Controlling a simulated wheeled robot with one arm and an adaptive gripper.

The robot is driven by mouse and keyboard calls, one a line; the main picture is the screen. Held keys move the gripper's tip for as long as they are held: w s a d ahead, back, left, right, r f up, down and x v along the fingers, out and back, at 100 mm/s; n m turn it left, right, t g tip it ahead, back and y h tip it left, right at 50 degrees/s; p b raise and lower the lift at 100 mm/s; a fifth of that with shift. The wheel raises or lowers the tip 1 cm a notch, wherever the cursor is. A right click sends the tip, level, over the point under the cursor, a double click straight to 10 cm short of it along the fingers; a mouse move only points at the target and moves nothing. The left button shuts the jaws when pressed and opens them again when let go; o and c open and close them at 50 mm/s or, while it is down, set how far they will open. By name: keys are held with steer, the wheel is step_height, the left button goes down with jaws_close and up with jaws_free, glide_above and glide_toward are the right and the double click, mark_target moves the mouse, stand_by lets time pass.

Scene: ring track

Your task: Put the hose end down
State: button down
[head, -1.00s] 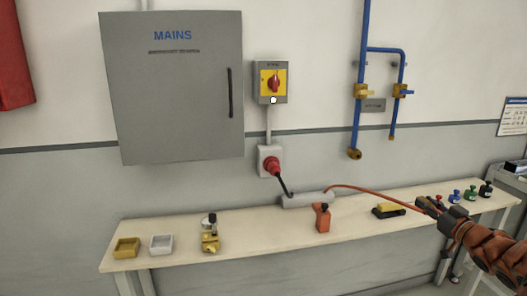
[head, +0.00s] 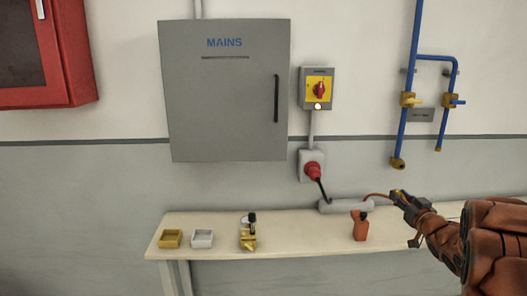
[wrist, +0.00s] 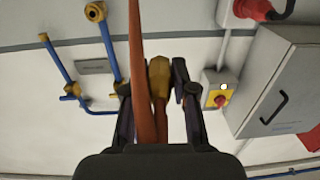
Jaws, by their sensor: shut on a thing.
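My gripper (head: 400,196) is in front of the bench's back area, right of the orange bottle-like item. It is shut on the hose end, a brass fitting (wrist: 159,75) on an orange-red hose, seen between the two fingers in the wrist view. A second stretch of orange hose (wrist: 140,60) passes just left of it there. In the head view a thin orange line (head: 376,196) runs from the grey block on the bench to my gripper. The hose end itself is small in the head view and partly hidden by the fingers.
The pale bench (head: 300,232) carries a yellow tray (head: 171,238), a white tray (head: 202,238), a brass valve piece (head: 248,238), the orange bottle-like item (head: 360,227) and the grey block (head: 347,206). Behind are the mains cabinet (head: 225,100), switch (head: 318,89) and blue pipes (head: 416,80).

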steer(key=w+a+r+p, duration=0.1)
steer(key=w+a+r, duration=0.1)
steer(key=a, duration=1.2)
steer(key=w+a+r+p, duration=0.2)
steer(key=w+a, duration=0.2)
steer(key=a, duration=1.1)
steer(key=shift+w+a, duration=0.3)
steer(key=shift+w, duration=0.1)
steer(key=shift+d, duration=0.1)
